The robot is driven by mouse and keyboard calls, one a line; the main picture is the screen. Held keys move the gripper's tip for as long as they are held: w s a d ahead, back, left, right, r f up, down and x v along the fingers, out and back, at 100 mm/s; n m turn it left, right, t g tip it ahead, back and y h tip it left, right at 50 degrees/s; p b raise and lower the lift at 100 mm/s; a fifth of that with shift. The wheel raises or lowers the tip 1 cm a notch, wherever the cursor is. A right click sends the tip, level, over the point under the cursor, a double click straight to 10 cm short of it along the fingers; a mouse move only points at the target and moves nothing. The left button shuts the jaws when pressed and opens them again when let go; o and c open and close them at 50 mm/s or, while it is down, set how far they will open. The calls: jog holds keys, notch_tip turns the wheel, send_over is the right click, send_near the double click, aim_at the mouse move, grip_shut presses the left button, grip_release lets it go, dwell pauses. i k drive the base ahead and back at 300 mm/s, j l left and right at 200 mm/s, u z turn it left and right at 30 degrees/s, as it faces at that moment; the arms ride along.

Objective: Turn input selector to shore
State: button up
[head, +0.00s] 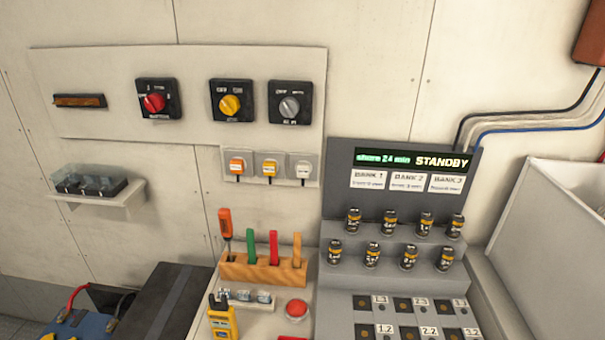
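Three black square rotary switches sit in a row on a pale wall panel. The right one has a grey knob (289,107) and a label under it that seems to read "AC IN", so it looks like the input selector. Its position labels are too small to read surely, and I cannot tell which position the knob points to. The middle switch has a yellow knob (230,105) and the left one a red knob (154,103). A display (411,160) at right reads "shore 24 min STANDBY". My gripper is not in view.
Orange, yellow and white plugs (270,168) sit below the switches. A wooden rack (262,270) with upright tools, a yellow meter (222,320) and a red button (297,308) stand lower. A grey console (410,245) holds several dark cylinders. The wall before the switches is clear.

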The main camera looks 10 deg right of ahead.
aim_at(289, 107)
jog(key=i+j+u, duration=0.2)
jog(key=i+u, duration=0.5)
jog(key=i, duration=0.2)
